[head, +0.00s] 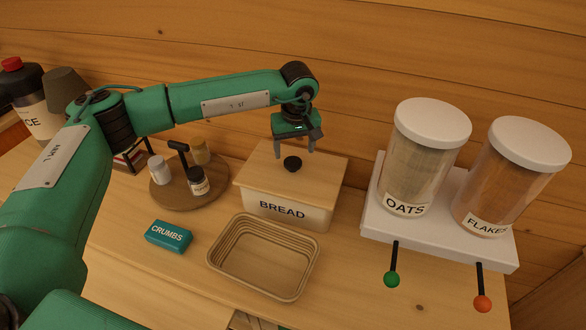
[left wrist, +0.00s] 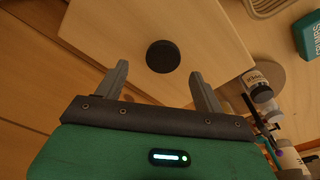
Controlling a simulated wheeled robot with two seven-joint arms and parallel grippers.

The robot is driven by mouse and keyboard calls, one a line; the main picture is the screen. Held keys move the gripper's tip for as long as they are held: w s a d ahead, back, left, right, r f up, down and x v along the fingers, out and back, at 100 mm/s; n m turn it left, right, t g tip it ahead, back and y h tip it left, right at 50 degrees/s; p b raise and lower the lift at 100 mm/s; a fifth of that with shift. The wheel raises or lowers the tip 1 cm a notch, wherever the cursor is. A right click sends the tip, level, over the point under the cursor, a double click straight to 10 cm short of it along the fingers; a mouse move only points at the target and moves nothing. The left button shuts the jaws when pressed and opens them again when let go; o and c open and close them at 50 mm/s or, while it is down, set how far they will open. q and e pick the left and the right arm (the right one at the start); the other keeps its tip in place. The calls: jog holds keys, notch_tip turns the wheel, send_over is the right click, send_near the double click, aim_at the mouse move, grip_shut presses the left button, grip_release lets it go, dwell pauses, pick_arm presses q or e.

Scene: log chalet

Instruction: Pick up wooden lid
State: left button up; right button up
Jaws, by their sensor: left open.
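The wooden lid (head: 318,171) lies on top of the cream bread box (head: 284,209) labelled BREAD. A round black knob (head: 292,163) stands up from the lid's middle. My left gripper (head: 294,153) is open and empty above the lid, close to the knob. In the left wrist view the lid (left wrist: 205,35) fills the middle, and the knob (left wrist: 163,56) shows just beyond and between the spread fingertips of the left gripper (left wrist: 156,77). The fingers do not visibly touch the knob. My right gripper is not in view.
A woven basket (head: 228,271) sits in front of the box. A blue CRUMBS block (head: 168,236) lies left of it. A round wooden tray (head: 171,203) holds jars at the left. A white dispenser stand (head: 375,225) with OATS and FLAKES canisters is at the right. The log wall is close behind.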

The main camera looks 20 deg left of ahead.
aim_at(293, 161)
pick_arm(q)
jog(key=f, duration=0.1)
jog(key=f+p, duration=0.1)
jog(key=f, duration=0.1)
jog(key=shift+s+a+f+p, duration=0.1)
jog(key=shift+a+f+p, duration=0.1)
jog(key=shift+a+p, duration=0.1)
jog(key=shift+d+f, duration=0.1)
jog(key=shift+f, duration=0.25)
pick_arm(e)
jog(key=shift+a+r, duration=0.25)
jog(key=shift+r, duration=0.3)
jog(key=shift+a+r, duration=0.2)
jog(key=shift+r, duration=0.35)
pick_arm(q)
jog(key=shift+c, duration=0.4)
jog(key=shift+r, duration=0.1)
grip_shut()
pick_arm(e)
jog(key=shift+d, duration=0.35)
